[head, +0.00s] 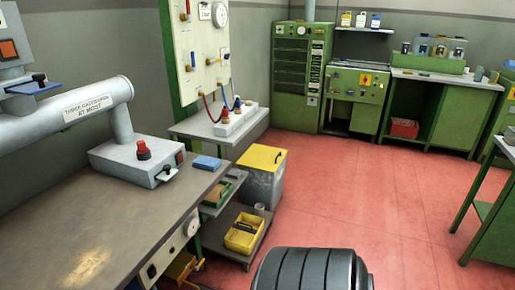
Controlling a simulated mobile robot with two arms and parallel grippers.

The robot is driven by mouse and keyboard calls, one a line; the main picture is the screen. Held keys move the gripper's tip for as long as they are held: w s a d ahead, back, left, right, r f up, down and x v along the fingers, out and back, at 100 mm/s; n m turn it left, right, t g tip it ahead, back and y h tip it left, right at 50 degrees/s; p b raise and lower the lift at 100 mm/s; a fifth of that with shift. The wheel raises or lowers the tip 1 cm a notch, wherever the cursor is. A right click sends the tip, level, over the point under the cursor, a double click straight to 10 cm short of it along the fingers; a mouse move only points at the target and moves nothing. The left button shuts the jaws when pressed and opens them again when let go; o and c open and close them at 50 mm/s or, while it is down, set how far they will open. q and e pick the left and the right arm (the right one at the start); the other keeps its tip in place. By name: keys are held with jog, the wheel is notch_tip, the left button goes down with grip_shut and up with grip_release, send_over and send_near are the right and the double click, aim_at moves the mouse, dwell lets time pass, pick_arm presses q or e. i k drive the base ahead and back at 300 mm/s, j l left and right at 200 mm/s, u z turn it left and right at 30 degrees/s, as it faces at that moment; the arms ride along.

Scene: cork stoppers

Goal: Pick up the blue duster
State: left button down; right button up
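A small flat blue block-like thing (207,162), which looks like the blue duster, lies on the grey workbench top (130,215) near its far right corner. It sits just right of a grey box with a red knob (143,152), apart from it. Nothing covers it. Neither of my grippers shows in the head view.
A thick grey pipe (60,115) ends above the bench at left, with a flat blue piece (35,87) over it. A grey bin with a yellow lid (263,172) and a yellow tray (243,234) stand beyond the bench. Red floor (375,200) is open at right.

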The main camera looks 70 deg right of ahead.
aim_at(203, 162)
jog(key=z, duration=1.9)
